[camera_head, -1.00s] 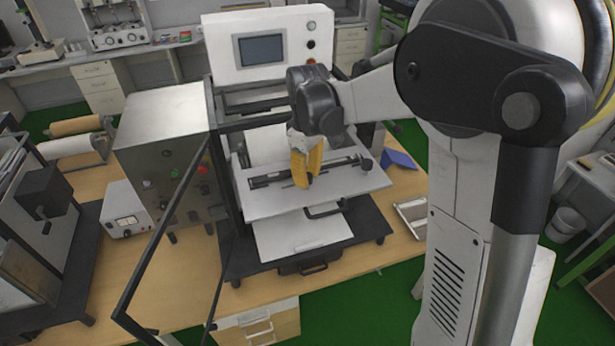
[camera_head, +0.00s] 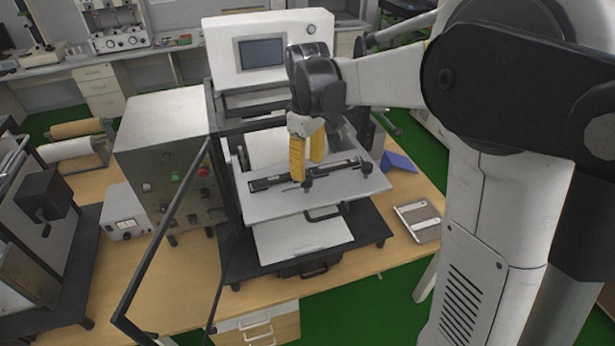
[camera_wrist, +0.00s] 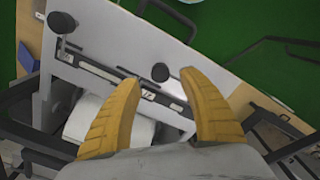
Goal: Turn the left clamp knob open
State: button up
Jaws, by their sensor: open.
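The left clamp knob (camera_head: 307,184) is a small black knob at the front of the clamp bar on the machine's light plate. It also shows in the wrist view (camera_wrist: 160,72), between the tips of my yellow fingers in the picture. My gripper (camera_head: 308,169) is open and empty above the bar, pointing down. Its fingertips (camera_wrist: 160,80) are spread on either side of the knob in the wrist view; I cannot tell their exact height above it. A second black knob (camera_head: 367,166) stands at the plate's right end and also shows in the wrist view (camera_wrist: 61,22).
The machine's white display panel (camera_head: 262,53) rises behind my gripper. A black front handle (camera_head: 325,213) sits below the plate's edge. A dark hinged frame (camera_head: 160,240) stands open at the left. A blue wedge (camera_head: 398,161) and a flat tray (camera_head: 418,220) lie at the right.

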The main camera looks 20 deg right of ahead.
aim_at(308, 179)
notch_tip(308, 179, up, 7)
dwell(0.3)
jog(key=shift+r, duration=0.1)
jog(key=s+f+m+t+b, duration=0.3)
jog(key=s+f+m+b, duration=0.1)
jog(key=s+f+b, duration=0.6)
jog(key=s+f+m+t+b, duration=0.3)
jog(key=s+f+b, duration=0.7)
jog(key=f+b, duration=0.6)
notch_tip(308, 179, down, 4)
jog(key=shift+f+m+t, duration=0.1)
jog(key=shift+m+t, duration=0.3)
jog(key=shift+t, duration=0.2)
jog(key=shift+a, duration=0.1)
